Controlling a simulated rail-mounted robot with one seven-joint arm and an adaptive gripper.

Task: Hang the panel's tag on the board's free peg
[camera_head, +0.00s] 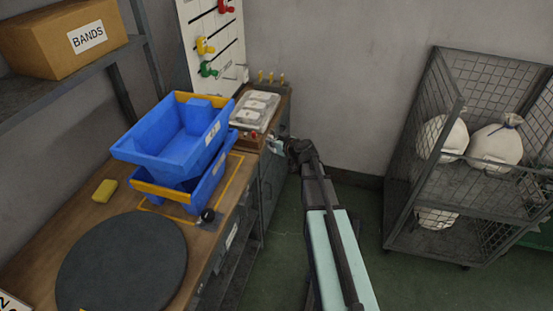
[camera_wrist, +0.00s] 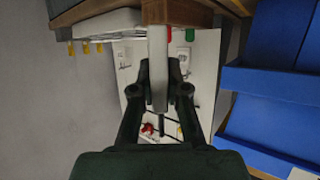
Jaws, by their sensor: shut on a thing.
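My gripper (camera_head: 284,147) is at the front right of the wooden-topped cabinet, below the board. In the wrist view my gripper (camera_wrist: 160,98) is shut on a pale, narrow thing (camera_wrist: 157,62), seemingly the tag edge-on. A small whitish part of the tag (camera_head: 274,145) shows beside the fingers in the head view. The white board (camera_head: 196,20) on the wall carries red (camera_head: 226,6), yellow (camera_head: 205,46) and green (camera_head: 209,69) tags. A bare peg (camera_head: 243,73) seems to stand out at its lower right. The grey panel (camera_head: 256,108) lies on the cabinet top.
Stacked blue bins (camera_head: 175,138) stand on the wooden bench (camera_head: 215,235), left of my gripper. A dark round disc (camera_head: 122,262) and a yellow sponge (camera_head: 104,190) lie nearer. Yellow hooks (camera_head: 271,77) line the cabinet's back. A wire cage (camera_head: 440,190) with white sacks stands right.

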